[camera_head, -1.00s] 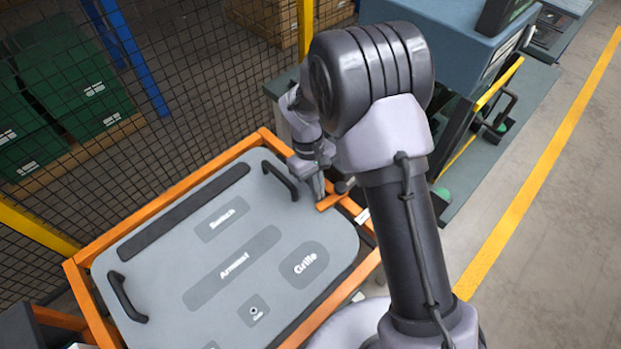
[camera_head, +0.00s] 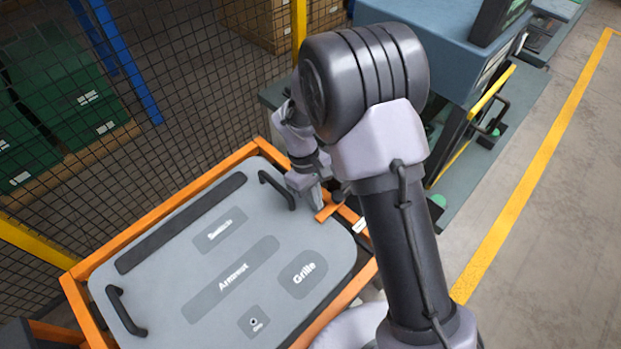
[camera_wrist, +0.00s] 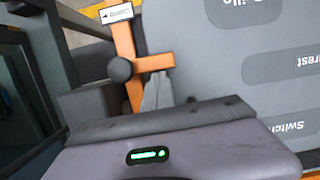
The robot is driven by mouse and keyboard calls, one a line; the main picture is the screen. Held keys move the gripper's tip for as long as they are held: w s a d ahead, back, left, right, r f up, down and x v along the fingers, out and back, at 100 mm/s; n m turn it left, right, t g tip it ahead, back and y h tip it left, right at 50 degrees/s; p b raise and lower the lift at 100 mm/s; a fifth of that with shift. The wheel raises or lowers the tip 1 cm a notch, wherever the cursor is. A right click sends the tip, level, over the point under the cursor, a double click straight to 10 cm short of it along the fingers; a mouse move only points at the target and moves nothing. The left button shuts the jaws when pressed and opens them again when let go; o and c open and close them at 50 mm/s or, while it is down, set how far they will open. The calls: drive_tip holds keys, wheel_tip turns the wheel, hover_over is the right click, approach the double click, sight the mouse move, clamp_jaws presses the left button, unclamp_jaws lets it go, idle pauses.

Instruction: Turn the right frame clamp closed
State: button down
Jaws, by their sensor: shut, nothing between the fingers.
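The right frame clamp (camera_head: 327,212) is a short orange lever at the right end of the orange frame, by a dark round knob (camera_wrist: 120,69). My gripper (camera_head: 317,203) is shut and empty, close beside the lever. In the wrist view its fingertips (camera_wrist: 158,78) are just below the lever; I cannot tell whether they touch it. My arm hides part of the frame's right side in the head view.
The panel carries two black handles (camera_head: 277,190) (camera_head: 126,311) and a black strip (camera_head: 181,222). A mesh fence (camera_head: 190,100) runs behind the frame. A blue-grey machine (camera_head: 430,40) stands beyond my arm. Open floor (camera_head: 545,220) lies to the right.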

drive_tip(key=p+v, duration=0.4)
drive_tip(key=v, duration=1.2)
drive_tip(key=shift+s+r, duration=0.15)
drive_tip(key=shift+r, duration=0.3)
